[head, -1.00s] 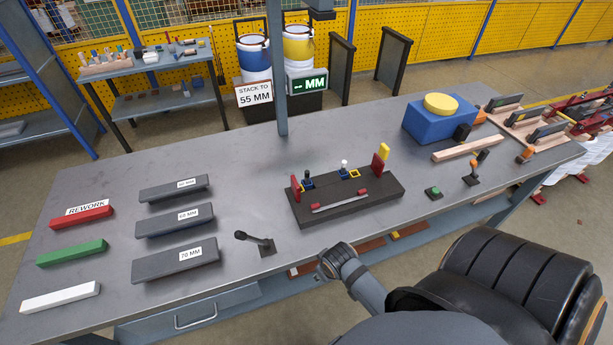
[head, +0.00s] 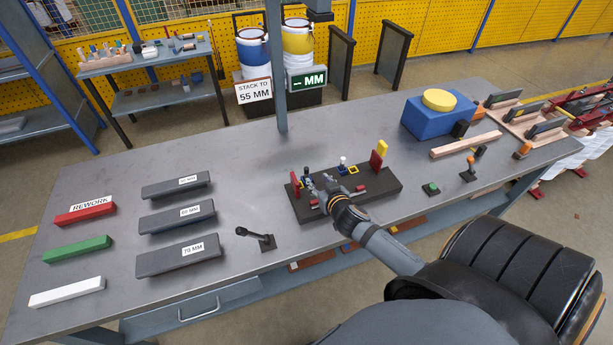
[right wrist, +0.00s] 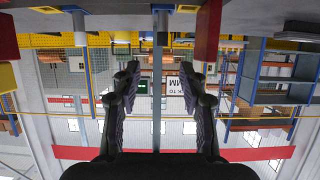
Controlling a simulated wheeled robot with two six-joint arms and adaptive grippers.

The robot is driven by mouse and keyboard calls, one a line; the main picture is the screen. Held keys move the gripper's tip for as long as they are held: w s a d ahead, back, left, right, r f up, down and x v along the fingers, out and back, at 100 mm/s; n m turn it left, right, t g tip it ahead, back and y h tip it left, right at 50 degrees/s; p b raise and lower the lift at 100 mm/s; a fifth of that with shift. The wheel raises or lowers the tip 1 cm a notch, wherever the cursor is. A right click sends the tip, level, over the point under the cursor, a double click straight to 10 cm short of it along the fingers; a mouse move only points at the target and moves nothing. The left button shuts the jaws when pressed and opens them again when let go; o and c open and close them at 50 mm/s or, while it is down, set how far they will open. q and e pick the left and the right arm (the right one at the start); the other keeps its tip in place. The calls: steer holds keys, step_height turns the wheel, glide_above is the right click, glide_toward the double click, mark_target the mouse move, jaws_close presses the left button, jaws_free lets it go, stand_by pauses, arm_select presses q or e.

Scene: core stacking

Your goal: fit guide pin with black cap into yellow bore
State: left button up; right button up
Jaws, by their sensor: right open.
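My right gripper (head: 324,185) is over the front left of the dark fixture block (head: 386,192). In the right wrist view it (right wrist: 160,76) is open, with nothing between its fingers. A small dark-topped pin (head: 307,171) stands by the left red post (head: 295,184), just behind the gripper; its cap is too small to be sure of. The yellow square bore (head: 353,170) is right of the gripper on the block, beside a white-capped pin (head: 343,160). The gripper and wrist hide part of the block. My left gripper is out of view.
A red post (head: 376,161) with a yellow piece behind it stands at the block's right end. A black-handled lever (head: 256,237) is to the left front. A green button (head: 431,189) and a blue box (head: 432,120) are to the right.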

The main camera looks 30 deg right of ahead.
mark_target(307, 170)
steer(key=x, duration=0.4)
steer(key=shift+w+p, duration=0.15)
steer(key=shift+p, duration=0.15)
steer(key=p+x, duration=0.1)
steer(key=x, duration=0.4)
steer(key=shift+a+f, duration=0.15)
steer(key=shift+s, duration=0.2)
steer(key=shift+c, duration=1.1)
jaws_close()
